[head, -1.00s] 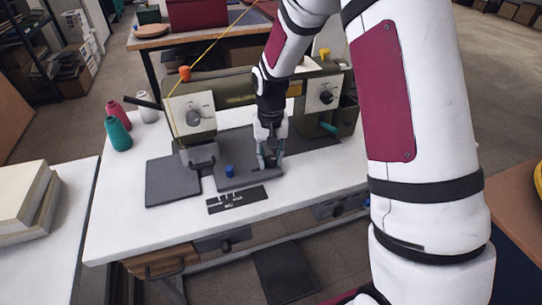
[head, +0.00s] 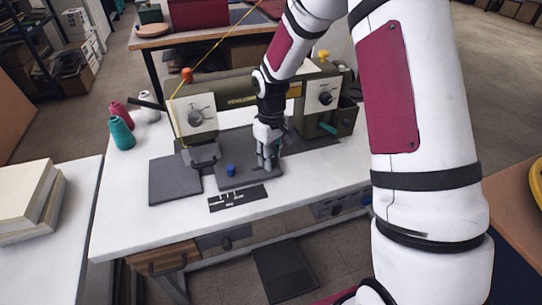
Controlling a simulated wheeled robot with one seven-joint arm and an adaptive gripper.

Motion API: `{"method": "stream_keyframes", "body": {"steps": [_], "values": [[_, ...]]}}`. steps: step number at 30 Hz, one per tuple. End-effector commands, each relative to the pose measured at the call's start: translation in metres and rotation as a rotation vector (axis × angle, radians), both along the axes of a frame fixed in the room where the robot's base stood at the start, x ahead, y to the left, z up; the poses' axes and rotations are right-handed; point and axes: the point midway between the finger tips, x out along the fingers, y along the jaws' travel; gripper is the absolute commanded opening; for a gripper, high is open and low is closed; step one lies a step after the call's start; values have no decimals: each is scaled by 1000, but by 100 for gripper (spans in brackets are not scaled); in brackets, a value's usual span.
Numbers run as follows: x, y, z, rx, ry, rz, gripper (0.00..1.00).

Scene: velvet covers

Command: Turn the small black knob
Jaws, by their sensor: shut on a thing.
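My gripper (head: 268,167) points straight down at the dark grey plate (head: 246,186) in front of the sewing machine (head: 240,95). Its fingers are close together, shut on the small black knob. The fingers hide nearly all of that knob, so I cannot tell how it is turned. A small blue knob (head: 230,170) stands on the same plate, a little to the left of my fingers and apart from them.
The white table (head: 125,225) carries the machine. Teal (head: 122,133) and red (head: 120,115) thread spools stand at its left. A dark pad (head: 175,180) lies left of the plate, and a black label strip (head: 238,198) lies in front. My arm covers the right side.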

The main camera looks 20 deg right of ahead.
Motion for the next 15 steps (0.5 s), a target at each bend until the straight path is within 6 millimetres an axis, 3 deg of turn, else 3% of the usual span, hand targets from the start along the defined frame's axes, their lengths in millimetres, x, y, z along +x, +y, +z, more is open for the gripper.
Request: {"method": "stream_keyframes", "body": {"steps": [15], "values": [[0,1,0,1,-2,34,1]]}}
